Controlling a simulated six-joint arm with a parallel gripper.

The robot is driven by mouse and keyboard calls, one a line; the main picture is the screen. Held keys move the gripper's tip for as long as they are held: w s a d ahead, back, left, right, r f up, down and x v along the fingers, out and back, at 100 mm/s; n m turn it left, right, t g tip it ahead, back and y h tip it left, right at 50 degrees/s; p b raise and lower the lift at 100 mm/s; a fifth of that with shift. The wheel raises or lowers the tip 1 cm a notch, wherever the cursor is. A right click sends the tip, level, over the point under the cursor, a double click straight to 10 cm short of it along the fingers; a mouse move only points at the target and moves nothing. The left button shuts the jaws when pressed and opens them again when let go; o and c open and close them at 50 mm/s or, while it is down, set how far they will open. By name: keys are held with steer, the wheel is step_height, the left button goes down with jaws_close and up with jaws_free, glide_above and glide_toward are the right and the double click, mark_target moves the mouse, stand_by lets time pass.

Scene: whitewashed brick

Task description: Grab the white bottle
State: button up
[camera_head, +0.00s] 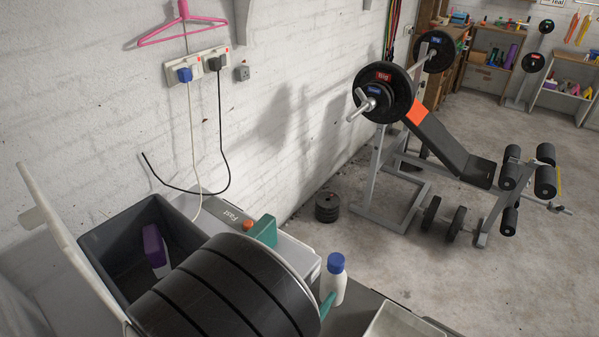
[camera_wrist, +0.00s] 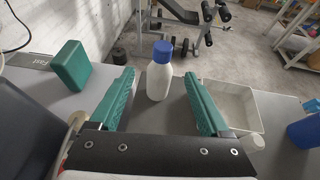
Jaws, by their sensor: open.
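The white bottle (camera_head: 334,283) with a blue cap stands upright on the grey surface, at the lower middle of the head view. In the wrist view the bottle (camera_wrist: 159,80) stands ahead of my gripper (camera_wrist: 162,92), between the lines of its two green fingers. The fingers are spread wide, with clear gaps on both sides of the bottle, and appear not to touch it. In the head view my dark arm link hides most of the gripper; a bit of green finger shows beside the bottle's base.
A green block (camera_wrist: 70,65) stands left of the bottle. A white tray (camera_wrist: 232,104) is close on its right, and a blue object (camera_wrist: 304,131) lies farther right. A dark grey bin (camera_head: 115,228) holds a purple item. Gym equipment (camera_head: 440,140) stands on the floor beyond.

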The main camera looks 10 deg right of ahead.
mark_target(332, 266)
steer(key=x, duration=0.6)
steer(key=shift+d, duration=0.15)
steer(key=x, duration=0.6)
steer(key=shift+r, duration=0.3)
jaws_close()
stand_by(0.5)
